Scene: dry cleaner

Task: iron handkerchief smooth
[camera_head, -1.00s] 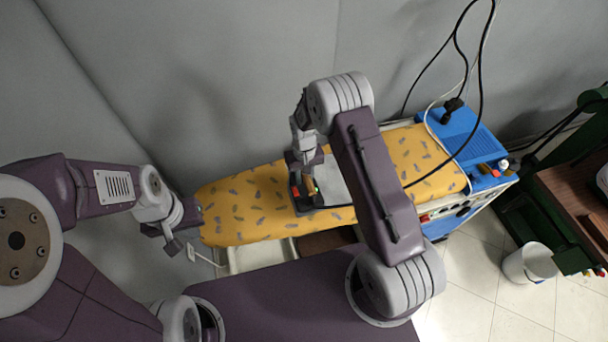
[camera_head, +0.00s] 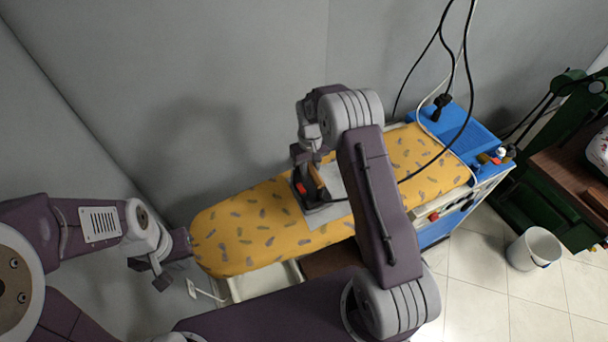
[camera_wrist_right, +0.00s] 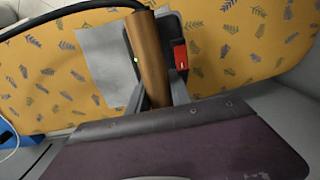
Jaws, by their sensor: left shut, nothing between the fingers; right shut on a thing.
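My right gripper (camera_head: 314,168) is shut on the brown handle of an iron (camera_head: 305,189). The iron's dark base and red part also show in the right wrist view (camera_wrist_right: 181,58), with the brown handle across the middle. The iron is over a plain grey handkerchief (camera_head: 326,215) on the yellow, leaf-patterned ironing board (camera_head: 240,222). The handkerchief shows beside the iron in the right wrist view (camera_wrist_right: 100,58); the iron hides part of it. I cannot tell wrinkles on it. My left gripper (camera_head: 160,281) is shut and empty, off the board's left end.
A blue unit (camera_head: 462,135) stands at the board's right end, with a black cable (camera_head: 455,140) running to the iron. A white bucket (camera_head: 533,250) is on the tiled floor at right, near a green machine with a brown top (camera_head: 570,180). A grey wall is behind.

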